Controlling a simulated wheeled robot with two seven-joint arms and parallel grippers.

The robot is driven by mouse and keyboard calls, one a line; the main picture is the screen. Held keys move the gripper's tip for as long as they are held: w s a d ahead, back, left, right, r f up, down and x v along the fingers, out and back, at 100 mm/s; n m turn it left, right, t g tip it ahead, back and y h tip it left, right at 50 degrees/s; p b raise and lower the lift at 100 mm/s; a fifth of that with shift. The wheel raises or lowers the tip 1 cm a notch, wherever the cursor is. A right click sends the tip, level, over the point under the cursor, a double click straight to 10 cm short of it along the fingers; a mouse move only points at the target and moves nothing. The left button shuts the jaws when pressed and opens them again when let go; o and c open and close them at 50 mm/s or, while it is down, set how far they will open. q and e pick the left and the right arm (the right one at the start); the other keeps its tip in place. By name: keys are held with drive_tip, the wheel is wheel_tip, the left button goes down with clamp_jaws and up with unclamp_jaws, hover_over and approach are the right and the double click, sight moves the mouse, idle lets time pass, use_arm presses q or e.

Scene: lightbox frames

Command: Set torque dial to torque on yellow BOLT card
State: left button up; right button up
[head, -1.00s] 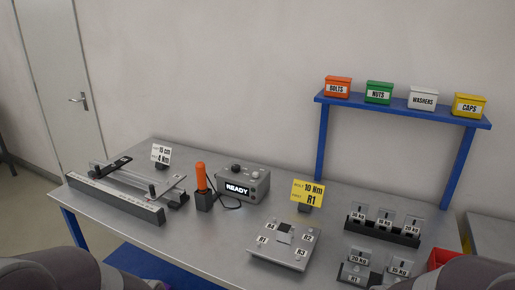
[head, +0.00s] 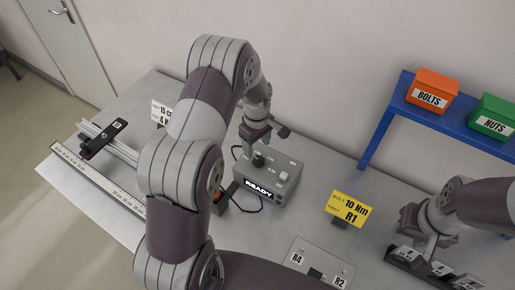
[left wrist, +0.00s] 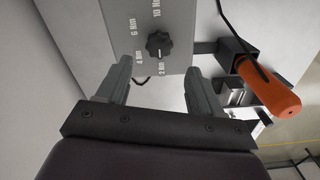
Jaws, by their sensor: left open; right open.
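The torque controller (head: 270,178) is a grey box with a lit READY display and a black dial (head: 258,159) on top. In the left wrist view the dial (left wrist: 158,45) has labels 2, 4, 6 and 10 Nm around it. A pale mark on the dial seems to face 2 Nm. The yellow BOLT card (head: 349,208) reads 10 Nm and R1. My left gripper (head: 264,138) is open above the box; in the wrist view its fingertips (left wrist: 158,72) stand either side of the dial's near edge, apart from it. My right gripper (head: 425,245) is over the block rack, its fingers partly unclear.
The orange screwdriver (left wrist: 275,92) stands in its holder beside the box, mostly hidden by my left arm in the head view. A white card (head: 162,112) and a ruler fixture (head: 95,180) are at left. A plate marked R4 and R2 (head: 318,262) lies in front. A blue shelf (head: 395,100) stands behind.

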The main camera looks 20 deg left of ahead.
sight(258, 158)
use_arm(q)
wheel_tip(258, 158, down, 6)
drive_tip(key=shift+w+d+f+p, duration=0.1)
drive_tip(key=shift+w+d+p, duration=0.05)
drive_tip(key=shift+p, duration=0.65)
drive_tip(key=shift+f, duration=0.3)
drive_tip(key=shift+r, duration=0.15)
drive_tip(key=c, duration=1.1)
drive_tip(key=shift+o, duration=0.2)
